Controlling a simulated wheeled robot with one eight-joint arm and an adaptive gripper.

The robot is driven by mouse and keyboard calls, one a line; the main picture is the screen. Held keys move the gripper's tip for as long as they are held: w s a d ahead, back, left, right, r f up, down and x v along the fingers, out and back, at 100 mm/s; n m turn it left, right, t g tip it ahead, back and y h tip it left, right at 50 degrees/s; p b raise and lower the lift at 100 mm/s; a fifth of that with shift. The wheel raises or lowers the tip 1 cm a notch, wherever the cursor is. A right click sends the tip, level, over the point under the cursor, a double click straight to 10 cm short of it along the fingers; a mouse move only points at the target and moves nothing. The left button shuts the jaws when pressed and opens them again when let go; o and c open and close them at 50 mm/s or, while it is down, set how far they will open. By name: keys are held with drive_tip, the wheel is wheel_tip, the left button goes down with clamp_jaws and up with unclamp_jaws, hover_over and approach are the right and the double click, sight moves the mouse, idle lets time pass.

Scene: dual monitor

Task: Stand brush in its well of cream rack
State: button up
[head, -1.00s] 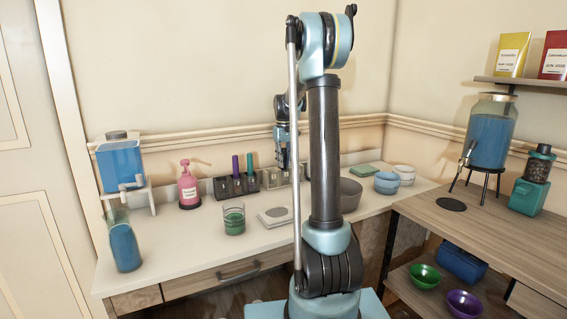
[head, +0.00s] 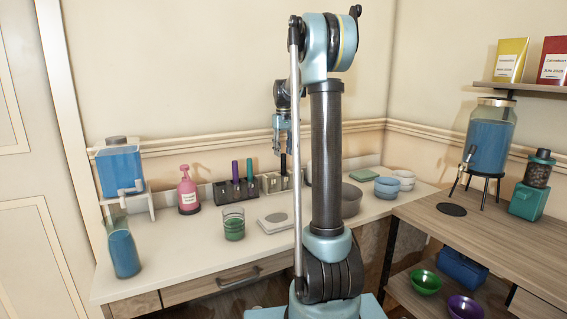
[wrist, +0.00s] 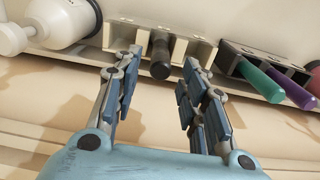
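The dark brush (head: 283,164) stands in the cream rack (head: 268,182), with its handle sticking up. In the wrist view the black brush handle (wrist: 161,58) rises from the middle well of the cream rack (wrist: 205,49). The wells on either side look empty. My gripper (head: 281,146) is above the rack. In the wrist view my gripper (wrist: 160,82) has its fingers spread apart, with nothing held between them. The handle end lies beyond the fingertips, apart from them. The brush's lower end is hidden in the well.
A dark rack (head: 224,192) with purple and teal-handled brushes stands beside the cream rack. A glass (head: 233,225), a pink pump bottle (head: 188,190) and a grey scale-like item (head: 271,222) are nearby. Bowls (head: 387,188) stand to the right.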

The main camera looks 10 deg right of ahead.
wheel_tip(320, 180, up, 5)
drive_tip(key=shift+f, duration=0.15)
drive_tip(key=shift+s, duration=0.3)
drive_tip(key=s+f+m+t, duration=0.1)
drive_tip(key=s+f, duration=0.2)
drive_tip(key=s, duration=0.9)
drive_tip(key=s+f+m, duration=0.1)
drive_tip(key=s+f, duration=0.1)
drive_tip(key=s, duration=1.1)
drive_tip(key=s+f+m+t, duration=0.1)
drive_tip(key=s+f, duration=1.6)
drive_tip(key=s, duration=0.1)
drive_tip(key=shift+s, duration=0.35)
drive_tip(key=shift+d, duration=0.1)
